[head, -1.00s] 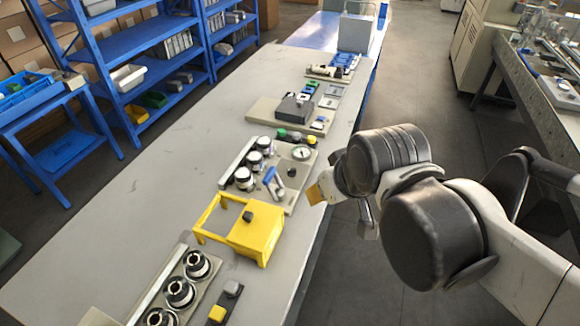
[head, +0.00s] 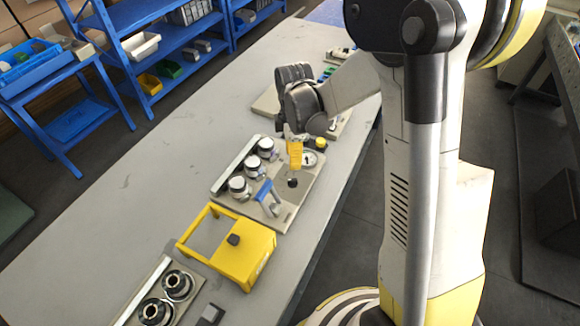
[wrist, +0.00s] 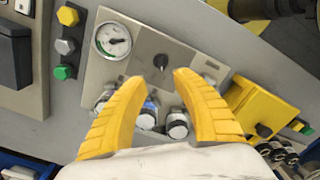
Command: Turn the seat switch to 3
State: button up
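The seat switch looks to be the small black knob (head: 292,183) on the grey panel (head: 283,217), near the round gauge (head: 309,158). In the wrist view the black knob (wrist: 160,61) sits beyond and between my fingertips, with the gauge (wrist: 112,41) to its left. Its number marks are too small to read. My gripper (head: 295,160) points down over the panel, near the gauge. In the wrist view my gripper (wrist: 160,80) has its two yellow fingers spread apart, with nothing between them. I cannot tell the exact height above the knob.
Several round silver-topped knobs (head: 252,165) and a blue lever (head: 267,197) share the panel. A yellow frame-handled box (head: 243,254) stands in front of it. Green, silver and yellow buttons (wrist: 65,46) lie beyond the gauge. The table's left side is clear.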

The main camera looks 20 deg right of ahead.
aim_at(293, 180)
notch_tip(293, 180, down, 10)
jog(key=b, duration=0.3)
jog(key=shift+s+f, duration=0.1)
jog(key=shift+f, duration=0.15)
jog(key=shift+c, duration=0.5)
grip_shut()
